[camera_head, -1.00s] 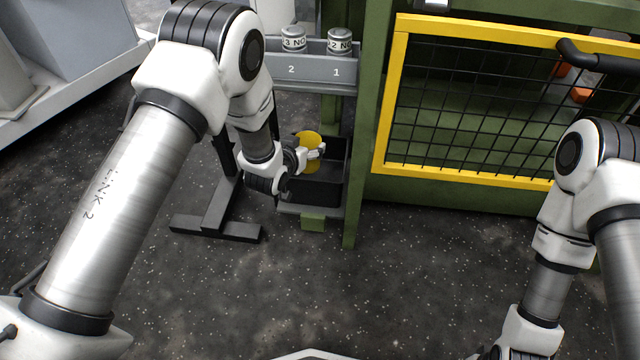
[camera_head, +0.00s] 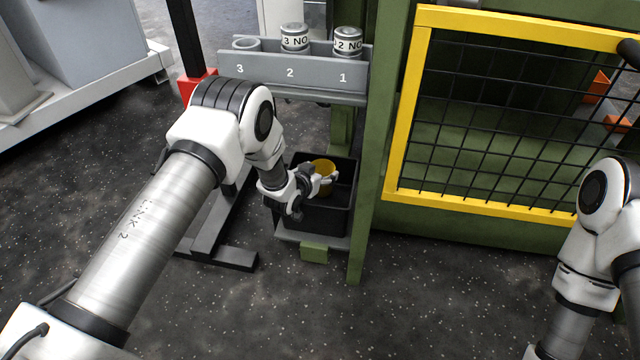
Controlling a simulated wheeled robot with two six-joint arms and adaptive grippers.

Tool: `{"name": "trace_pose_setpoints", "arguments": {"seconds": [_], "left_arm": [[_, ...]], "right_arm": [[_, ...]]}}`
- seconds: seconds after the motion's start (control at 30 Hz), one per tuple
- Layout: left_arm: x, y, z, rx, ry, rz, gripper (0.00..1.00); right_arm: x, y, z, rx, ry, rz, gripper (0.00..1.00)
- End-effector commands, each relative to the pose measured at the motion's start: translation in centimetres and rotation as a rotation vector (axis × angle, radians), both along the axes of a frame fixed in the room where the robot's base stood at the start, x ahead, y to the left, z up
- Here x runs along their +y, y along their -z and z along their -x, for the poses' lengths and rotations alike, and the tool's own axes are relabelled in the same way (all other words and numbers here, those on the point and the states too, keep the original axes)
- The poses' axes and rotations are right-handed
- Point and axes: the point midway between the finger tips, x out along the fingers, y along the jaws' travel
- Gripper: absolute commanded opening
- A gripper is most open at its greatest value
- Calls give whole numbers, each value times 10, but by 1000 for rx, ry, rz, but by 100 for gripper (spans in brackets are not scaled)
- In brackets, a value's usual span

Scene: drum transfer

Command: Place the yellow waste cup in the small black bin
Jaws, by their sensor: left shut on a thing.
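The yellow waste cup (camera_head: 322,167) is in my left gripper (camera_head: 326,181), which is shut on it. The cup is over or within the opening of the small black bin (camera_head: 326,220); I cannot tell how deep it sits. The gripper and wrist come in over the bin's left side and hide part of the cup and the bin's left wall. The bin stands on a small shelf below the numbered rack. My right arm is at the right edge, and its gripper is out of the picture.
A grey rack (camera_head: 290,76) marked 3, 2, 1 is above the bin, with two labelled drums (camera_head: 294,38) and an empty ring at 3. A green post (camera_head: 372,150) and yellow-framed mesh guard (camera_head: 408,110) stand right of the bin. The floor in front is clear.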

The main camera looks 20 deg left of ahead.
Motion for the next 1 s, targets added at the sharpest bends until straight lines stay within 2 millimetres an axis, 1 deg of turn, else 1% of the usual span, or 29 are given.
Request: {"name": "trace_pose_setpoints", "arguments": {"seconds": [0.03,0.07,0.13,0.17,0.3,0.43,0.47,0.5,0.53,0.87,0.93,1.0], "left_arm": [[0,16,0,1,0,0,55],[0,19,0,1,0,0,55],[0,19,0,0,0,0,55],[0,18,0,-1,0,0,51],[0,17,0,0,0,0,51],[0,21,0,1,0,0,51],[0,21,0,0,0,0,77],[0,20,0,0,0,0,92],[0,20,0,0,0,0,100],[0,19,0,0,0,0,100],[0,15,0,0,0,0,100],[1,10,8,3,0,0,100]], "right_arm": [[0,12,0,-1,2,0,60],[0,13,0,-1,2,0,60],[0,12,0,-1,3,0,60],[0,11,0,-1,3,0,60],[0,10,-1,-2,3,0,60],[0,12,-1,-2,3,0,60],[0,12,-1,-2,3,0,60],[0,11,0,-1,3,0,60],[0,11,0,-1,3,0,60],[0,11,0,-1,3,0,60],[0,8,0,-1,2,0,60],[0,2,0,0,2,0,60]]}}
